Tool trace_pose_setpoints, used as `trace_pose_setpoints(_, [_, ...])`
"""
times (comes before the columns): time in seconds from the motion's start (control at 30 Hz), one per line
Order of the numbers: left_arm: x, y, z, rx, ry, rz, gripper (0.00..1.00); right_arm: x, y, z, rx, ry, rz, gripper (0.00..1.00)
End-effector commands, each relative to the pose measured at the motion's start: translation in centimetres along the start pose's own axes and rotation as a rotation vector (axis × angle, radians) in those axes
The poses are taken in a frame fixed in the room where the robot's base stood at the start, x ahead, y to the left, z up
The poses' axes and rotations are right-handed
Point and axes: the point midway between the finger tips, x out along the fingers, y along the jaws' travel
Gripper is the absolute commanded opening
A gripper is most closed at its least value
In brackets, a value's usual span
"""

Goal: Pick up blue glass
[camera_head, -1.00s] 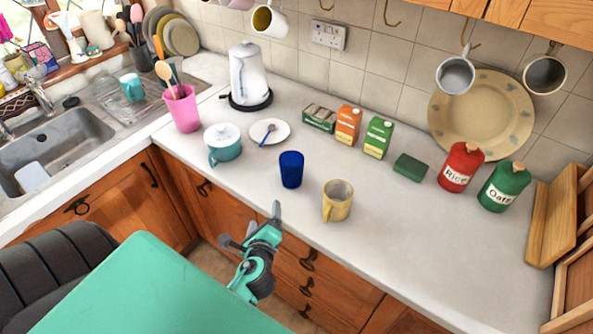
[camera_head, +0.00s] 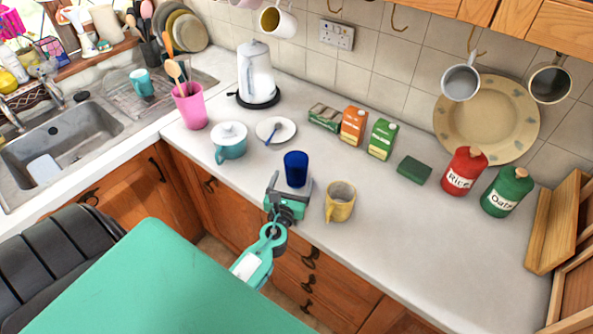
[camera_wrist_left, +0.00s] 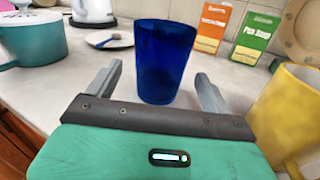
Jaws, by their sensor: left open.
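The blue glass (camera_head: 296,168) stands upright on the pale worktop, between the teal pot and the yellow mug. My left gripper (camera_head: 290,183) is open just in front of it, at the worktop's front edge. In the left wrist view the blue glass (camera_wrist_left: 163,60) stands ahead, in line with the gap between the two grey fingers of the left gripper (camera_wrist_left: 160,88). The fingertips show to either side of its lower part, with space on both sides. Whether the tips reach past its near side I cannot tell. My right gripper is not in view.
The yellow mug (camera_head: 340,202) stands close to the right of my left gripper. The teal lidded pot (camera_head: 230,142) and a white plate with a spoon (camera_head: 276,130) are to the left. Cartons (camera_head: 354,126) stand behind. The right front worktop is clear.

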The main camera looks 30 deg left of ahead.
Motion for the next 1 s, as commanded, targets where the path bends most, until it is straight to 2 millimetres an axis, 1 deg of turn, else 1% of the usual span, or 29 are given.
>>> trace_pose_setpoints(0.03, [0.5, 0.0, 0.1, 0.000, 0.000, 0.000, 0.83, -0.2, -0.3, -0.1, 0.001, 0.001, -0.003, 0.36])
trace_pose_setpoints(0.23, [1.6, 0.0, 0.1, -0.002, 0.000, 0.001, 0.83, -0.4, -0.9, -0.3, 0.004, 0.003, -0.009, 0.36])
trace_pose_setpoints(0.4, [3.8, 0.0, 0.3, -0.001, 0.000, 0.001, 0.83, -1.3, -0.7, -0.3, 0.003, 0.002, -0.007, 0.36])
trace_pose_setpoints(0.5, [5.2, 0.0, 0.1, -0.001, 0.000, 0.001, 0.83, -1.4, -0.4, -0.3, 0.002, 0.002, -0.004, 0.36])
trace_pose_setpoints(0.6, [6.0, 0.0, 0.0, -0.001, 0.001, 0.001, 0.83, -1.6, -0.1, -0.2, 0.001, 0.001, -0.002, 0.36])
trace_pose_setpoints(0.7, [6.3, 0.0, 0.0, -0.002, 0.000, 0.001, 0.83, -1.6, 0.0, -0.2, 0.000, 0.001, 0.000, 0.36])
trace_pose_setpoints(0.87, [6.3, 0.0, -0.1, -0.002, 0.000, 0.001, 0.83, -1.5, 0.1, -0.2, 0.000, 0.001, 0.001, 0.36])
trace_pose_setpoints(0.9, [6.3, 0.0, -0.1, -0.002, 0.000, 0.001, 0.81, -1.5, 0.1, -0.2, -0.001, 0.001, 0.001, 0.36])
trace_pose_setpoints(0.97, [6.3, 0.0, -0.1, -0.002, 0.000, 0.001, 0.70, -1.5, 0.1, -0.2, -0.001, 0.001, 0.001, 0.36])
trace_pose_setpoints(1.0, [6.3, 0.0, -0.1, -0.002, 0.000, 0.001, 0.62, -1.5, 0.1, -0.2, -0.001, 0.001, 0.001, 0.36])
